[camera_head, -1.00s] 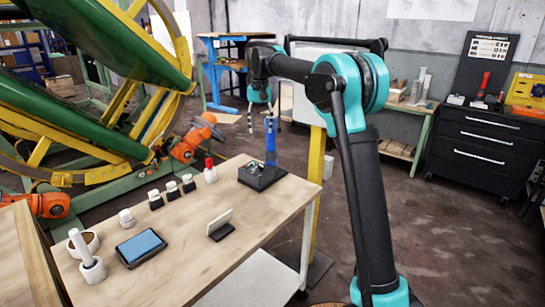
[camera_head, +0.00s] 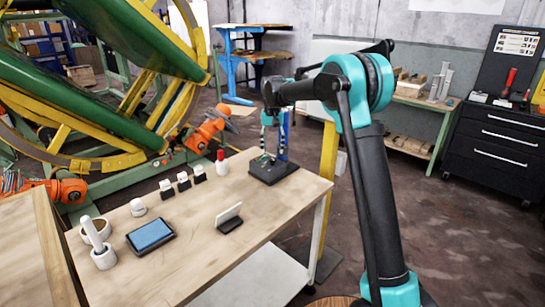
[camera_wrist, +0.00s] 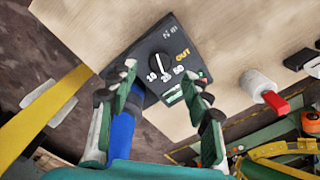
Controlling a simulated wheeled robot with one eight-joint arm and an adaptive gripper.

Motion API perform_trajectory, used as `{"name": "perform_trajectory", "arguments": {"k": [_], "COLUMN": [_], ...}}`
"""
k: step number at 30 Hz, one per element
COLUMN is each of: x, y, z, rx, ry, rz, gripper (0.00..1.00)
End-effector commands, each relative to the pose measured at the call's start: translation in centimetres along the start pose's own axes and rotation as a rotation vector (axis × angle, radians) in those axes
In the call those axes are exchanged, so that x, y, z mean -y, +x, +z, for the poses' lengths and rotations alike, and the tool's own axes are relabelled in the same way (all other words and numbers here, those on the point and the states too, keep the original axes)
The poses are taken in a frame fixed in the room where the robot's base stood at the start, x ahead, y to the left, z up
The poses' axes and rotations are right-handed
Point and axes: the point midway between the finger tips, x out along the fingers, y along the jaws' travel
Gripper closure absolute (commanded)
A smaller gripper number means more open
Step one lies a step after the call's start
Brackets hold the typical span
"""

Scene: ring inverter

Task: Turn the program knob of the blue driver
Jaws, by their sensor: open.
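The blue driver (camera_head: 283,135) stands upright on a black base (camera_head: 278,176) at the table's far right corner. In the wrist view the blue driver (camera_wrist: 122,134) shows partly behind the left finger, its lower end hidden. My gripper (camera_head: 266,150) is low over the base, beside the driver. In the wrist view my gripper (camera_wrist: 160,82) is open and empty, fingertips either side of the dial. I cannot tell whether they touch the base.
The green-yellow machine is behind left.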

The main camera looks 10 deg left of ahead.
Motion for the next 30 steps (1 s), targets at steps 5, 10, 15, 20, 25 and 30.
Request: {"name": "perform_trajectory", "arguments": {"k": [5, 10, 15, 20, 25, 30], "x": [0.0, 0.0, 0.0, 0.0, 0.0, 0.0], "y": [2.7, 3.9, 4.2, 4.2, 4.2, 4.2], "z": [0.0, 0.0, 0.0, 0.0, 0.0, 0.0], "rx": [0.0, 0.0, 0.0, 0.0, 0.0, 0.0], "ry": [0.0, 0.0, 0.0, 0.0, 0.0, 0.0], "rz": [0.0, 0.0, 0.0, 0.0, 0.0, 0.0], "gripper": [0.51, 0.51, 0.51, 0.51, 0.72, 0.93]}}
